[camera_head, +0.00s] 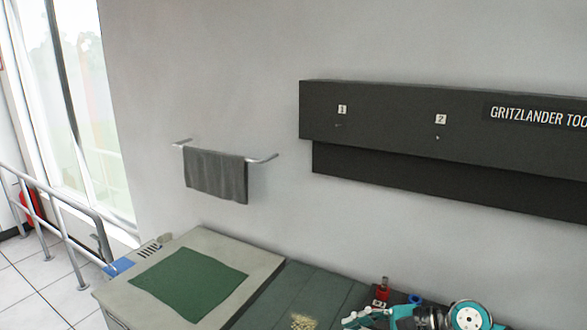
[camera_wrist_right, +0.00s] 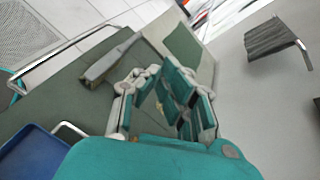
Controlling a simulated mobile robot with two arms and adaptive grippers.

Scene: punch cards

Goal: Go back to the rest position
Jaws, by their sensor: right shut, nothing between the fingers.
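My right gripper (camera_wrist_right: 166,84) is shut and empty in the right wrist view. Its teal and grey fingers point over the dark green worktop (camera_wrist_right: 75,100). In the head view my right gripper (camera_head: 366,319) shows low at the bottom edge, partly cut off, with my wrist beside it. My left gripper is in neither view.
A green mat (camera_head: 190,283) lies on a pale bench top (camera_head: 262,262). A grey towel (camera_head: 217,175) hangs on a wall rail. A dark wall panel (camera_head: 400,125) runs right. A red object (camera_head: 382,289) stands near my gripper. A blue tray (camera_wrist_right: 30,158) is at lower left.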

